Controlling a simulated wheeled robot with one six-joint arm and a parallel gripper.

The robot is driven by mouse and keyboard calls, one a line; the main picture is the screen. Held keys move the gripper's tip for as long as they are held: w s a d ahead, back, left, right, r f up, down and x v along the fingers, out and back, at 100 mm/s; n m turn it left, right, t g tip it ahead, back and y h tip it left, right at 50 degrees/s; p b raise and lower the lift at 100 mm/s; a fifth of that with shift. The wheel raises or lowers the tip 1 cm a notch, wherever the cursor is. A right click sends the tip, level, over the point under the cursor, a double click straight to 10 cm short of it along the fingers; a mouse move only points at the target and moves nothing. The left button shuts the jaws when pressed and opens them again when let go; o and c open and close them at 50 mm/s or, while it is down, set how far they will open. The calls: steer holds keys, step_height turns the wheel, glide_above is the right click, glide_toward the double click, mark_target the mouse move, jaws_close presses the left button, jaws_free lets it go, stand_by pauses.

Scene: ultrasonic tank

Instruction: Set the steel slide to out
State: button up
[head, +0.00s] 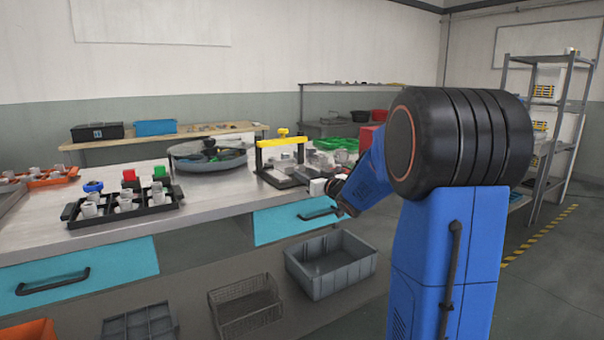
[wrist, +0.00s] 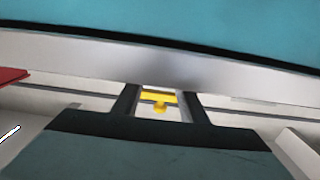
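In the head view a fixture with a yellow crossbar (head: 283,142) and a yellow knob on top stands at the bench's right end. My gripper (head: 325,187) is small there, at the end of my blue arm, close to the front right of this fixture. I cannot make out its fingers. The wrist view shows a yellow piece (wrist: 158,98) between two dark uprights, which join a dark crosspiece with a grey-teal panel below. I cannot tell whether these dark parts belong to my gripper. I cannot pick out the steel slide with certainty in either view.
The metal bench (head: 205,190) has teal drawers with black handles. A round grey pan (head: 208,161) and a black tray (head: 122,206) with small parts stand on it. A grey bin (head: 330,264) and a wire basket (head: 244,306) are below, in front. Shelving (head: 556,115) stands right.

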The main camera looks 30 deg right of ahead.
mark_target(290, 167)
steer(key=shift+w, duration=1.85)
steer(key=shift+a, duration=0.1)
jaws_close()
